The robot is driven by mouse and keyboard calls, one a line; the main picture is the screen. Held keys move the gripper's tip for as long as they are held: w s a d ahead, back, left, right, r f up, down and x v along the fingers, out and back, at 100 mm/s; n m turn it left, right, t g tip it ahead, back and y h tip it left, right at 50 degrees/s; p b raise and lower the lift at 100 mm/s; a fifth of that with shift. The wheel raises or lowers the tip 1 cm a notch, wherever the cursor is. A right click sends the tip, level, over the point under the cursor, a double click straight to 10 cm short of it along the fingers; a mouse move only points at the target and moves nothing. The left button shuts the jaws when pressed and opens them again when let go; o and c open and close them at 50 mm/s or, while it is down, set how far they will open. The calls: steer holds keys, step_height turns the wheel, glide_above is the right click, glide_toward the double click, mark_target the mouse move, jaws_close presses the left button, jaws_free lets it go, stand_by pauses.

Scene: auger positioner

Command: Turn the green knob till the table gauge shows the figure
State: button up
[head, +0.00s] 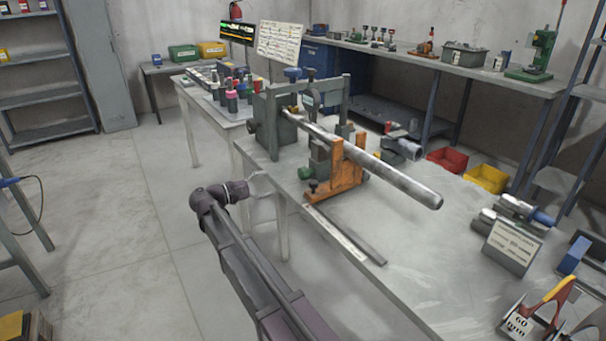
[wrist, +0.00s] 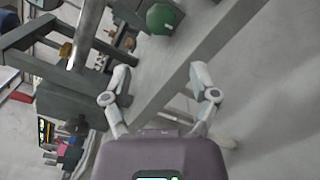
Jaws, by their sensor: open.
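The green knob (head: 305,173) sits low on the near side of the auger positioner (head: 335,165), left of its orange bracket. In the wrist view the green knob (wrist: 160,18) is near the top edge, beyond my fingertips. My gripper (head: 268,184) is left of the knob at the table's edge, apart from it. In the wrist view my gripper (wrist: 161,83) has its fingers spread with nothing between them. A long grey bar (head: 385,175) lies through the positioner. I cannot tell which part is the table gauge, and no gauge reading is legible.
A pale strip (head: 340,238) lies along the table's near edge. A card marked 60 mm (head: 519,325) stands at the front right, near a sign block (head: 512,248). Bottles (head: 231,98) stand on the table behind.

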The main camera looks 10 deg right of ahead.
mark_target(299, 174)
steer(key=x, duration=1.3)
steer(key=shift+d, duration=0.25)
steer(key=shift+c, duration=0.2)
steer(key=c, duration=0.8)
